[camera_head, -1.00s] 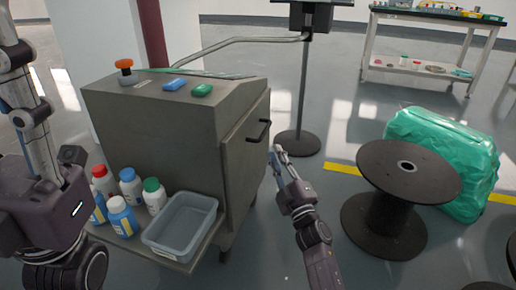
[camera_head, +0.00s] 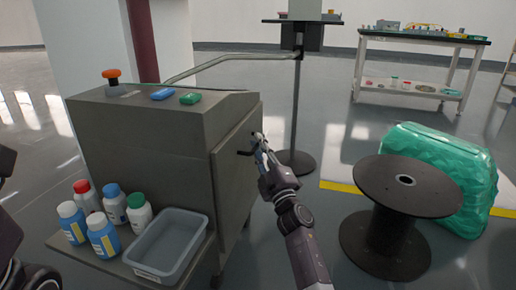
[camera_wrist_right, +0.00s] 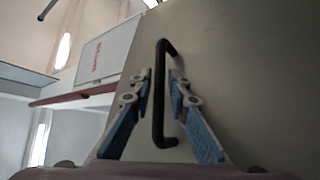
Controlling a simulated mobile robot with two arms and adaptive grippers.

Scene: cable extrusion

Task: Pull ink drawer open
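The ink drawer front (camera_head: 234,185) is the grey panel on the right side of the grey machine (camera_head: 140,130). It looks shut, flush with the machine. Its black bar handle (camera_head: 244,153) is partly hidden behind my right gripper (camera_head: 258,141) in the head view. In the right wrist view the handle (camera_wrist_right: 160,110) stands between the two blue-padded fingers of my right gripper (camera_wrist_right: 160,85). The fingers are apart, one on each side, with visible gaps to the bar. Only parts of my left arm show at the left edge of the head view; its gripper is not visible.
A clear plastic tray (camera_head: 166,243) and several bottles (camera_head: 104,234) stand on the machine's low shelf (camera_head: 88,258). A black cable reel (camera_head: 398,190) and a green wrapped bundle (camera_head: 450,170) stand to the right. The floor between machine and reel is open, apart from my right arm.

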